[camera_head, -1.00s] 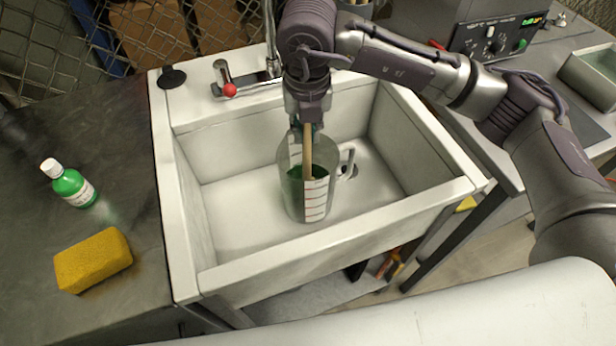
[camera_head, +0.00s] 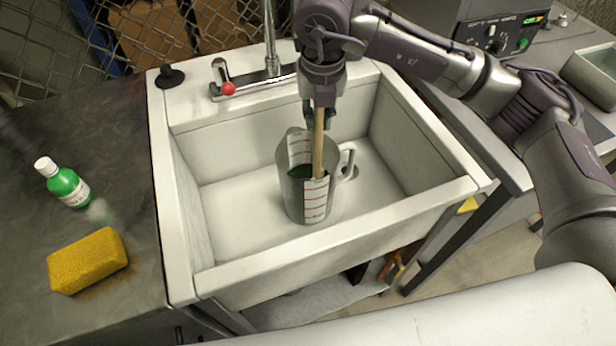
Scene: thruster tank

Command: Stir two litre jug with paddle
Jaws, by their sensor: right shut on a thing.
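The two litre jug (camera_head: 296,200) stands upright in the white sink. It is clear, with red measuring marks, a handle on its right side and green liquid inside. The wooden paddle (camera_head: 318,150) stands nearly upright with its lower end inside the jug, toward the jug's right side. My right gripper (camera_head: 318,118) is above the jug and shut on the upper part of the paddle. The paddle's lower tip is hidden in the jug. My left gripper is not in view.
The sink (camera_head: 235,205) has raised walls around the jug, with free floor left and right. A tap (camera_head: 270,40) and a red-knobbed lever (camera_head: 226,86) stand at the back. A green bottle (camera_head: 68,186) and a yellow sponge (camera_head: 88,260) are on the left counter.

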